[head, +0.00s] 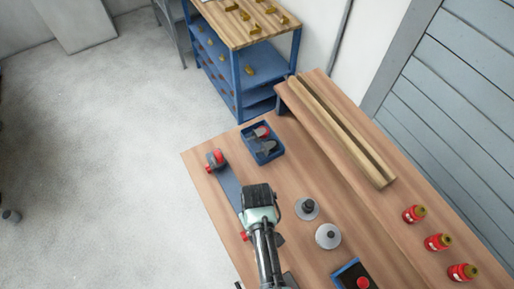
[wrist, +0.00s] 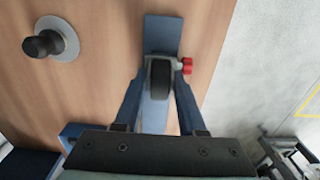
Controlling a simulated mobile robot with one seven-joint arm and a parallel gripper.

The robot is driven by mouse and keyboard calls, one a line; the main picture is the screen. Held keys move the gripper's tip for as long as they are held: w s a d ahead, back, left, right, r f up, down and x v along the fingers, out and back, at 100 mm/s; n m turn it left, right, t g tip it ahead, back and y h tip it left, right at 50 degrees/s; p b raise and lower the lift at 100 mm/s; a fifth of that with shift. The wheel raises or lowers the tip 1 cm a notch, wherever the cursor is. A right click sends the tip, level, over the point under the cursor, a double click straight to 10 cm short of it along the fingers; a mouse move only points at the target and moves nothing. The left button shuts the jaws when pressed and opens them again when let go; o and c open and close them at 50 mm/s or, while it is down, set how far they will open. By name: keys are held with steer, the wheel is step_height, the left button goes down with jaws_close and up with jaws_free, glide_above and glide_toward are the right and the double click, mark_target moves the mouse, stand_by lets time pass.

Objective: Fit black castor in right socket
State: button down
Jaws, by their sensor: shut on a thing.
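My gripper (head: 258,190) is over the near part of a blue-grey plate (head: 229,184) on the bench. In the wrist view its two fingers (wrist: 160,85) are shut on the black castor (wrist: 159,77), whose dark wheel shows between them. The castor is over the plate (wrist: 163,33), with a red knob (wrist: 187,66) close beside it; the knob also shows in the head view (head: 245,236). The right socket is hidden under the castor and fingers, and I cannot tell whether the castor is seated. At the plate's far end stands a fitting with red parts (head: 214,158).
A blue tray (head: 276,155) with red and dark parts lies beyond the gripper. Two discs with dark knobs (head: 307,208) (head: 328,236) stand to the right. A dark box with a red button (head: 352,274) is nearer. Red bottles (head: 438,242) and a wooden rail (head: 345,130) occupy the raised shelf.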

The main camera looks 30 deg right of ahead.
steer(key=shift+f, duration=0.1)
jaws_free()
stand_by(0.6)
step_height(320, 180, up, 7)
steer(key=p, duration=0.7)
stand_by(0.6)
